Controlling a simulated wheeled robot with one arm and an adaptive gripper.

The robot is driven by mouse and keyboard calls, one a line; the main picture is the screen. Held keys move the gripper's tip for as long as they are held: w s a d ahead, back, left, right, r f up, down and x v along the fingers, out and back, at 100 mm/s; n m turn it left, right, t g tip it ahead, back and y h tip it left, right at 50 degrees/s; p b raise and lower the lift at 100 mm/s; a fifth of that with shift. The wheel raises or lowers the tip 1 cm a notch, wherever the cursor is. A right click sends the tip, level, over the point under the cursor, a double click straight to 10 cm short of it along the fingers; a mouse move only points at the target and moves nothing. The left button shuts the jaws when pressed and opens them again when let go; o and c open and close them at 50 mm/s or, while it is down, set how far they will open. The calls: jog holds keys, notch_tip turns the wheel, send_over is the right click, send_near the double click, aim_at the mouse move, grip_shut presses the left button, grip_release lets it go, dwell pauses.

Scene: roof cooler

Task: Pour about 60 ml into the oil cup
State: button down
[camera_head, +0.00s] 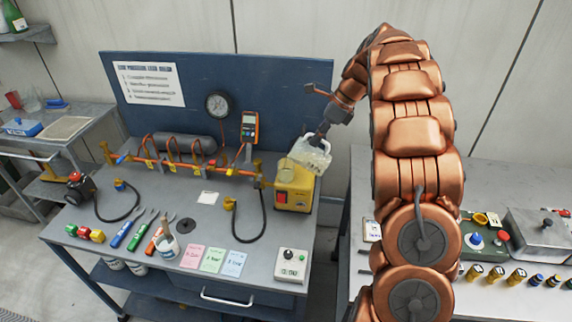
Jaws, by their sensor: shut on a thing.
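My gripper (319,136) is shut on a clear, pale jug (309,156) at the right end of the blue-backed bench. The jug is tilted and sits just above a yellow pump unit (294,190) with a red switch. A small pale round shape on top of the pump (286,175) looks like the oil cup, partly covered by the jug. I cannot tell whether liquid is flowing or how full either one is.
A gauge (217,104) hangs on the back panel. A second bench with metal boxes (540,232) stands right.

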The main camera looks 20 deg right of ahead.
aim_at(327, 149)
jog(key=shift+w+a+r+g+h, duration=0.35)
jog(key=shift+w+r+g+h, duration=0.05)
jog(key=shift+h, duration=0.1)
dwell(1.3)
jog(key=shift+s+d+f+t+y, duration=0.5)
jog(key=shift+s+f+y, duration=0.05)
jog(key=shift+y, duration=0.05)
jog(key=shift+s+d+f+t+y, duration=0.15)
jog(key=shift+d+f+t+y, duration=0.1)
jog(key=shift+f+t+y, duration=0.2)
jog(key=shift+s+f, duration=0.1)
dwell(0.5)
jog(key=shift+s+d+f, duration=0.1)
jog(key=shift+d+f, duration=0.05)
jog(key=shift+d+f+y+b, duration=0.15)
jog(key=shift+f+y+b, duration=0.15)
jog(key=shift+b, duration=0.25)
jog(key=b, duration=0.2)
jog(key=f+t+y+b, duration=0.1)
jog(key=b, duration=0.1)
jog(key=shift+s+d+f+b, duration=0.25)
jog(key=shift+s+b, duration=0.05)
jog(key=shift+s, duration=0.05)
jog(key=shift+s+d+f+n+t+y+b, duration=0.1)
jog(key=shift+s+d+n+t+y+b, duration=0.1)
jog(key=shift+n+t+y+b, duration=0.2)
